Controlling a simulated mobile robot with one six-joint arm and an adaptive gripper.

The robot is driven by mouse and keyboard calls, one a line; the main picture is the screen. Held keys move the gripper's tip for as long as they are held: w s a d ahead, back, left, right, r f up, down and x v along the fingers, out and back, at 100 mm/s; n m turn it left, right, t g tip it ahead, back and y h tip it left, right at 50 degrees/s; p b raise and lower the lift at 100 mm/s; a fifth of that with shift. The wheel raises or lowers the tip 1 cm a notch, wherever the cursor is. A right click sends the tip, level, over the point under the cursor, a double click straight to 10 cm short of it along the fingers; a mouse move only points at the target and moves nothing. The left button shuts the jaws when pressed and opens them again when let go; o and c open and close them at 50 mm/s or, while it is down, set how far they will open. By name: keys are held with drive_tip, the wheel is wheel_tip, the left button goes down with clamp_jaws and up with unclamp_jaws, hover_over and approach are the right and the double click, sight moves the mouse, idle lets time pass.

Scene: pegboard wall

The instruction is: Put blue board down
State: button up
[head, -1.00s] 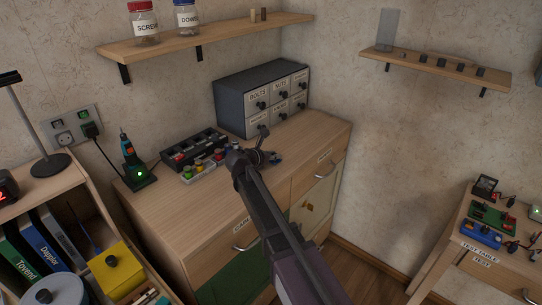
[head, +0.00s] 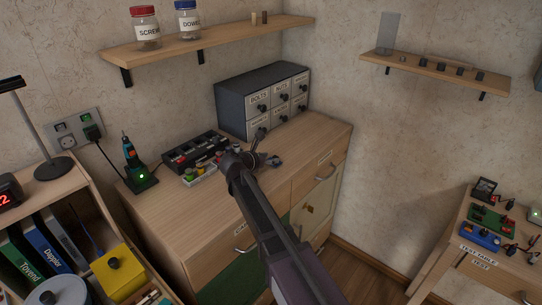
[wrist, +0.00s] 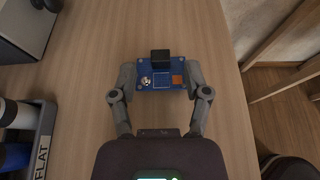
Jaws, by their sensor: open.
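In the wrist view, the blue board (wrist: 162,82) lies flat on the wooden cabinet top. It carries a black block, an orange square part and a pale round part. My gripper (wrist: 160,74) is open, with one finger on the left and one on the right of the board. The fingers are very close to its edges; I cannot tell if they touch. In the head view, my gripper (head: 264,160) is low over the cabinet top (head: 190,215), and the arm and fingers mostly hide the board there.
A grey drawer unit (head: 262,98) stands behind my gripper. A black sorting tray (head: 196,150) and small coloured spools lie to the left, near a screwdriver in its stand (head: 138,172). Another blue board (head: 480,241) is on the test table at right. The cabinet's front top is clear.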

sight(280, 184)
drive_tip(key=p+v, duration=0.3)
drive_tip(key=v, duration=0.6)
drive_tip(key=shift+s+a+r, duration=0.1)
idle(0.4)
drive_tip(key=shift+d, duration=0.5)
drive_tip(key=d+f+m+g, duration=0.1)
drive_tip(key=d+m, duration=0.1)
drive_tip(key=s+d+f+m+g, duration=0.1)
drive_tip(key=d+m, duration=0.1)
drive_tip(key=d, duration=0.1)
drive_tip(key=s+d+f+m+g, duration=0.1)
drive_tip(key=d+m, duration=0.1)
drive_tip(key=d, duration=0.1)
drive_tip(key=shift+s+d+f, duration=0.15)
drive_tip(key=shift+d+f, duration=0.1)
drive_tip(key=shift+f, duration=0.1)
drive_tip(key=s+d+f+m+g+y, duration=0.4)
drive_tip(key=s+d+m, duration=0.4)
drive_tip(key=m, duration=0.3)
drive_tip(key=s+d+f+m+g+y, duration=0.3)
drive_tip(key=s+d+m+y, duration=0.1)
drive_tip(key=s+d+m, duration=0.5)
drive_tip(key=shift+d+f+m+g, duration=0.4)
drive_tip(key=shift+d+m, duration=0.15)
drive_tip(key=shift+m, duration=0.65)
